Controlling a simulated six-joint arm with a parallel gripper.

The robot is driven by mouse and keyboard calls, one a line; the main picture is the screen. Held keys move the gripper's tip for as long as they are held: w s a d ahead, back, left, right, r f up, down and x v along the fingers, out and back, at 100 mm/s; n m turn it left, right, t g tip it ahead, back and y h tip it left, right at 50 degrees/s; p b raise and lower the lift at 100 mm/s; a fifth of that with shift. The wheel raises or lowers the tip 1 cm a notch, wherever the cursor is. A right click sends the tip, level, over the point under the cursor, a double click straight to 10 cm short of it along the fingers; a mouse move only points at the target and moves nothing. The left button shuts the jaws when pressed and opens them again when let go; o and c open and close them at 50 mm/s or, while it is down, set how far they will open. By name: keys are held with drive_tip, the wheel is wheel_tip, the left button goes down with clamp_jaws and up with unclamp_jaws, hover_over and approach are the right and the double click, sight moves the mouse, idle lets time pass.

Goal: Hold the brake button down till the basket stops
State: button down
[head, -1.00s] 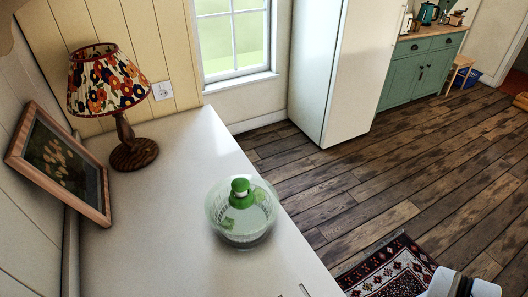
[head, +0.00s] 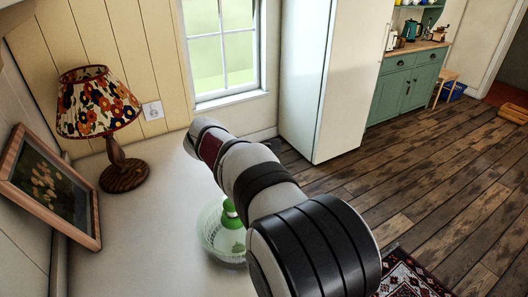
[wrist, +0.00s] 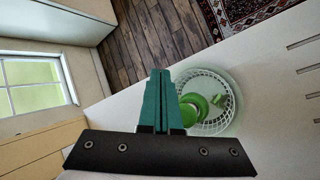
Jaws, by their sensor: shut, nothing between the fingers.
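The salad spinner (head: 209,236) stands on the white counter, with a clear bowl, a pale ribbed basket and a green knob (head: 231,216) on top. My arm covers its right side in the head view. In the wrist view the spinner (wrist: 226,116) is just right of my gripper (wrist: 160,72), whose teal fingers are together and empty. The fingers partly hide the green knob (wrist: 187,114) there. I cannot tell a separate brake button from the knob, nor whether the fingers touch it. My fingers are not visible in the head view.
A lamp with a flowered shade (head: 98,101) and a framed picture (head: 48,185) stand on the left of the counter (head: 135,235). A white fridge (head: 325,80) stands beyond it. Dark wooden floor and a patterned rug (head: 415,275) lie to the right.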

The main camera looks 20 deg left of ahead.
drive_tip(key=w+a+f+n+t+y, duration=0.1)
drive_tip(key=a+n, duration=0.4)
drive_tip(key=a, duration=0.5)
drive_tip(key=shift+w+f+t, duration=0.35)
drive_tip(key=shift+f+t, duration=0.05)
drive_tip(key=shift+f, duration=5.25)
drive_tip(key=shift+r, duration=0.85)
